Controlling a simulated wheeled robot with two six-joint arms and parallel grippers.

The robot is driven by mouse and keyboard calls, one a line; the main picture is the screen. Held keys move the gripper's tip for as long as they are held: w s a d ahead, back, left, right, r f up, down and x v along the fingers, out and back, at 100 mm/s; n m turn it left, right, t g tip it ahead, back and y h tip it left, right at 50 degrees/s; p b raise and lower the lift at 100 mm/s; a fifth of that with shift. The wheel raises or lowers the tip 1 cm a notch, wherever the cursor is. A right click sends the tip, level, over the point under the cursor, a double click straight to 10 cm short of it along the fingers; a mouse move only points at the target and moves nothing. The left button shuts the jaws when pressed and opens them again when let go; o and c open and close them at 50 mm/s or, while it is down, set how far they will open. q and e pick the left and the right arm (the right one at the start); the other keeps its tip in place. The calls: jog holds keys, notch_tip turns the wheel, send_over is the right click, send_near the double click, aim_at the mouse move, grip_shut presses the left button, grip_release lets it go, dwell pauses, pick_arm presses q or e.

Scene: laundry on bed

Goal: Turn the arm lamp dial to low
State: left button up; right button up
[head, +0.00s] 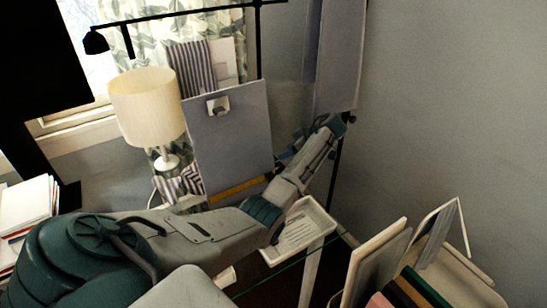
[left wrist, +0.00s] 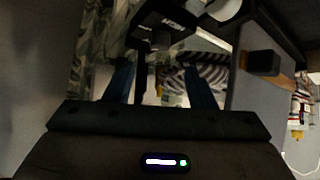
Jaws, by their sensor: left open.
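The black arm lamp (head: 190,13) reaches across the top of the head view, its shade (head: 95,42) at the left end and its pole at the right. My left gripper (head: 284,157) is beside the right edge of the grey clipboard, partly hidden by my own arm. In the left wrist view its two dark blue fingers (left wrist: 160,84) are apart, with no object held. A black block with a small pale label (left wrist: 165,24) is beyond the fingers, and a thin dark bar shows between them. I cannot make out the dial or its setting. My right gripper is not in view.
A cream table lamp (head: 148,105) stands left of the grey clipboard (head: 230,135). A white tray (head: 300,232) lies below my left forearm. Books (head: 30,205) are stacked at the left, and upright boards (head: 375,262) stand at lower right. A bare wall fills the right.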

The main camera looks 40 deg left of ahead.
pick_arm(q)
jog(key=p+x, duration=0.1)
jog(key=x, duration=0.6)
jog(key=shift+s+a+f+p, duration=0.1)
jog(key=shift+a+p, duration=0.15)
jog(key=shift+p, duration=0.05)
jog(key=shift+a+f, duration=0.4)
jog(key=shift+f, duration=0.1)
